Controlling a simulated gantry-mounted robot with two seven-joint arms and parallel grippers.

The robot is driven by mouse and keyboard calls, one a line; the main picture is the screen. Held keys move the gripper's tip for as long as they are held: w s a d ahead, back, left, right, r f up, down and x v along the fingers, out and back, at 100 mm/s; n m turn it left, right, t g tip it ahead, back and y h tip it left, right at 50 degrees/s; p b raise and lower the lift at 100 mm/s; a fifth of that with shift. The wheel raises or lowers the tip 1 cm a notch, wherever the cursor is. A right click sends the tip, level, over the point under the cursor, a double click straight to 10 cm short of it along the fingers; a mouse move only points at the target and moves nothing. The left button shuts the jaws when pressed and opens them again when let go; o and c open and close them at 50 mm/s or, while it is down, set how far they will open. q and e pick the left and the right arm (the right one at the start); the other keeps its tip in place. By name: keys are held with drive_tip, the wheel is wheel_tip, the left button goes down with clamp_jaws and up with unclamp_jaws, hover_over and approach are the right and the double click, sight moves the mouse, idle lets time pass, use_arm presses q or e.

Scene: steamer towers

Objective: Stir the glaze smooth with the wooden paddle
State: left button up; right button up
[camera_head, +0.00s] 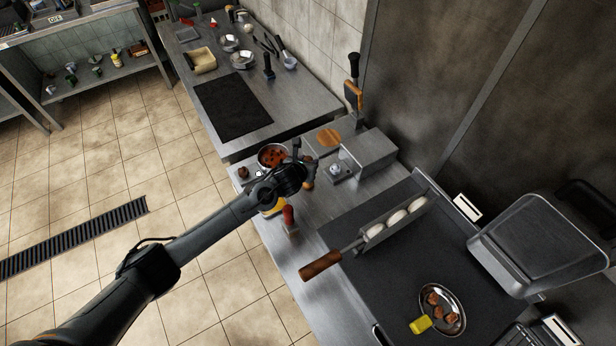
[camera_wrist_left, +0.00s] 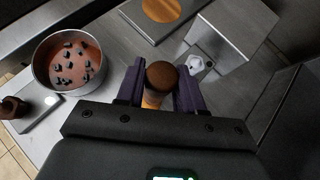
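A round metal pot (camera_head: 272,157) holds red-brown glaze with dark lumps on its surface. It also shows at the upper left of the left wrist view (camera_wrist_left: 68,62). My left gripper (camera_head: 303,165) is low over the counter, just right of the pot. In the left wrist view its two dark fingers (camera_wrist_left: 160,88) flank an upright brown-topped, orange-sided piece (camera_wrist_left: 161,76), which looks like the wooden paddle's handle. The fingers sit close on both sides; whether they press on it cannot be told. The piece's lower end is hidden. My right gripper is not in view.
A steel box (camera_head: 368,153) and a board with a round wooden disc (camera_head: 329,138) stand behind the gripper. A red-handled tool (camera_head: 288,216) stands near the front edge. To the right, a wooden-handled tray (camera_head: 395,222) holds white pieces, near a plate (camera_head: 455,318).

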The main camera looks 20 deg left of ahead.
use_arm(q)
clamp_jaws()
drive_tip(key=shift+r, duration=0.1)
drive_tip(key=shift+r, duration=0.15)
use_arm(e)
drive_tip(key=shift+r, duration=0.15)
use_arm(q)
drive_tip(key=shift+r+p, duration=2.5)
drive_tip(key=shift+r, duration=0.3)
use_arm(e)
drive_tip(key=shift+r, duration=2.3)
